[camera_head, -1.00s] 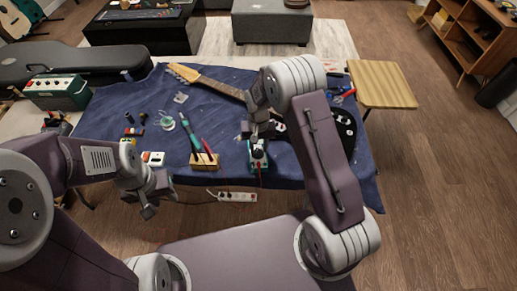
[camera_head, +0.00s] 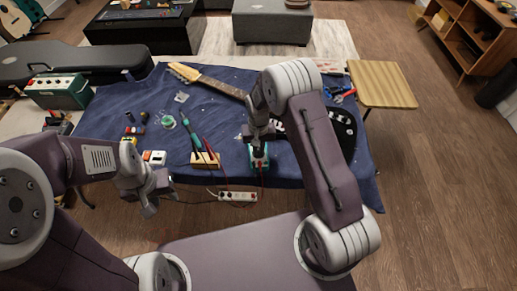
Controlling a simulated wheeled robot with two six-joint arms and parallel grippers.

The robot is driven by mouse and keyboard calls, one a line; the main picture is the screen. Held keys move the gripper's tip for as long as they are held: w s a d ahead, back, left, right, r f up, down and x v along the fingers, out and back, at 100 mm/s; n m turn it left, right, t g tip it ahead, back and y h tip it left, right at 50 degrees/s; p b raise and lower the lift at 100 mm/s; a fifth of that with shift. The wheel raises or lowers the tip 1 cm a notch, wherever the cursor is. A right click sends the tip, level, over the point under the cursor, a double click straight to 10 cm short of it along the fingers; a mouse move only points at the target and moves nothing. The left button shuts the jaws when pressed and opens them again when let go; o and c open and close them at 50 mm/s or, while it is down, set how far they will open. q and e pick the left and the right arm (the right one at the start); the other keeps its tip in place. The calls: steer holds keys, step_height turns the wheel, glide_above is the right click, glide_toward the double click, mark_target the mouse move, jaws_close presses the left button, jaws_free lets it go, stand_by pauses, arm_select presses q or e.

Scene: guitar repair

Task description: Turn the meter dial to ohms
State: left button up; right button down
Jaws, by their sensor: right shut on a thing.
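The meter (camera_head: 260,165) is a small teal and white box near the front edge of the blue-covered table, with red leads at its front. Its dial is mostly hidden under my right gripper (camera_head: 259,151), which points down onto the top of the meter. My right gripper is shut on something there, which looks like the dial. My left gripper (camera_head: 149,210) hangs in front of the table at the left, empty and away from the meter. Its fingertips are too small to tell open from shut.
A wooden holder (camera_head: 204,161) with tools stands left of the meter. A white power strip (camera_head: 238,196) lies below the table's front edge. An electric guitar's neck (camera_head: 205,81) runs behind my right arm. A green amplifier (camera_head: 58,92) stands at the far left.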

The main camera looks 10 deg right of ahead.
mark_target(259, 152)
steer(key=shift+n, duration=0.7)
stand_by(1.2)
steer(key=c, duration=1.5)
jaws_free()
steer(key=shift+r, duration=0.1)
step_height(259, 152, up, 9)
